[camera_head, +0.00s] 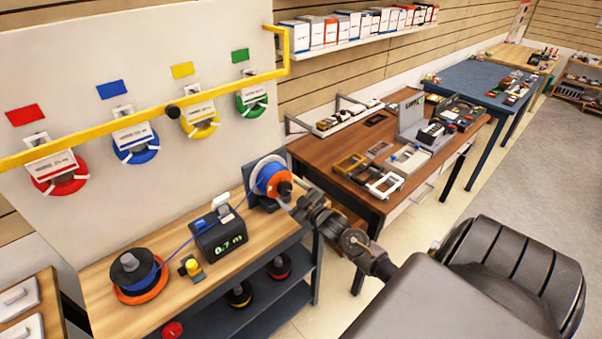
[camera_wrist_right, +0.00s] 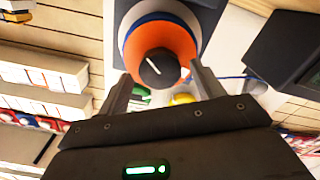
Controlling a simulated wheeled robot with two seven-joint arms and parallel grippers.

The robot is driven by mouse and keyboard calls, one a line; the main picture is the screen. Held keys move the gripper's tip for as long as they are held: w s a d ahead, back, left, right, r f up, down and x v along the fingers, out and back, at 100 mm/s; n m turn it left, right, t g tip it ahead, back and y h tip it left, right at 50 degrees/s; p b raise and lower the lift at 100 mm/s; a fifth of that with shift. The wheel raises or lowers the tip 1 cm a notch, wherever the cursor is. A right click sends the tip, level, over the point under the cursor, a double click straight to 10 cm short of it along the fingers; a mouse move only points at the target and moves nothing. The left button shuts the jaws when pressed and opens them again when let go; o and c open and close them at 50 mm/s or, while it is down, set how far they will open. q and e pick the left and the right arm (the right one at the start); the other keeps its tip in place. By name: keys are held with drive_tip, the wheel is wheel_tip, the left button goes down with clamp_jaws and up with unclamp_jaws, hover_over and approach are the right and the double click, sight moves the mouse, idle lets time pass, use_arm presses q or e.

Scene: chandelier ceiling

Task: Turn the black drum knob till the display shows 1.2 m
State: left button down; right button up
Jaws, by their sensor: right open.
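The black drum knob (camera_head: 285,188) sits at the centre of an orange and blue drum (camera_head: 268,178) on a dark stand at the bench's right end. In the right wrist view the knob (camera_wrist_right: 160,68) has a white mark and lies just beyond my fingertips. My right gripper (camera_head: 292,200) is open, its fingers (camera_wrist_right: 160,85) on either side of the knob's lower part; contact cannot be told. The black display box (camera_head: 220,236) reads 0.7 m in green. A blue line runs from the drum through the box to a black-topped orange spool (camera_head: 140,276). My left gripper is not in view.
A yellow button (camera_head: 191,266) stands in front of the display box on the wooden bench (camera_head: 100,298). A yellow rail (camera_head: 150,123) crosses the panel behind. A brown table (camera_head: 345,150) with frames and devices stands to the right. Spools lie on the lower shelf.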

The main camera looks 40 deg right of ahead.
drive_tip(key=s+b, duration=0.2)
drive_tip(key=s, duration=0.7)
drive_tip(key=shift+s, duration=0.2)
